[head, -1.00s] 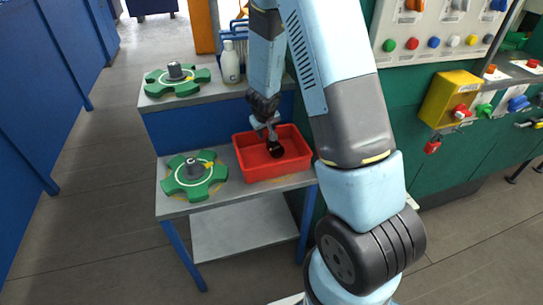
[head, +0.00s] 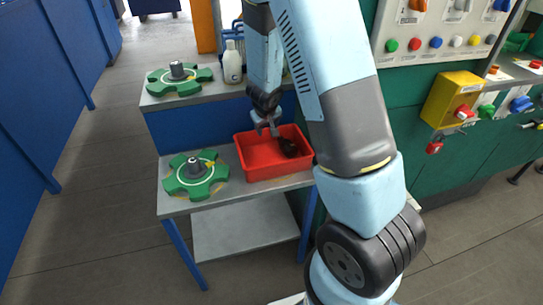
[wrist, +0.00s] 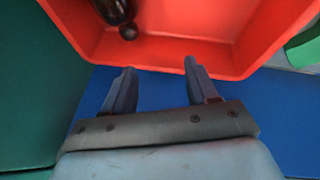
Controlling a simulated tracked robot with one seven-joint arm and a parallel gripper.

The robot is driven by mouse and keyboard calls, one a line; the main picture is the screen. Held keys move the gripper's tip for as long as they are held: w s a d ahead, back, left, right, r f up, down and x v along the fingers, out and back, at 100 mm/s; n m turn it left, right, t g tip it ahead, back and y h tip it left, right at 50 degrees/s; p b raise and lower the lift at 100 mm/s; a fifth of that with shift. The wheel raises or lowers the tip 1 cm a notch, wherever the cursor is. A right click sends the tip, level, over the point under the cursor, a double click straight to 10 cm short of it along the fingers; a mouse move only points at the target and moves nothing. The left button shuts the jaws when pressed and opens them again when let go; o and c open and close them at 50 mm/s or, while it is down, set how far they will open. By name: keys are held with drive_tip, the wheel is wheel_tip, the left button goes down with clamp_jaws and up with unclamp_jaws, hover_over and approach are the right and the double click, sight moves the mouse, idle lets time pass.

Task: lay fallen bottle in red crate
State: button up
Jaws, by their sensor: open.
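The red crate (head: 262,172) stands on the lower shelf of the grey bench. A dark amber bottle (head: 288,147) lies inside it toward the right; its dark neck end also shows in the wrist view (wrist: 116,14), close to the crate wall. My gripper (head: 268,128) is above the crate's back edge, open and empty. In the wrist view my gripper's two fingers (wrist: 160,75) are apart, with the crate's rim just beyond the tips and the bottle clear of them. Part of the bottle is cut off by the wrist view's edge.
A green valve wheel (head: 195,174) lies left of the crate, and another green wheel (head: 180,79) is on the upper shelf. A white bottle (head: 232,63) stands there by a blue rack. A green panel with a yellow box (head: 452,99) is at right.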

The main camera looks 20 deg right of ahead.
drive_tip(key=v, duration=1.1)
idle(1.1)
idle(0.4)
drive_tip(key=s+d+r+m, duration=0.1)
drive_tip(key=s+r, duration=1)
drive_tip(key=s, duration=0.2)
drive_tip(key=s+d+r+m+y, duration=0.1)
drive_tip(key=s+d+r, duration=0.1)
drive_tip(key=s+r, duration=1)
drive_tip(key=shift+s+d+t+y, duration=0.25)
drive_tip(key=shift+s+t+y, duration=0.05)
drive_tip(key=shift+s, duration=0.95)
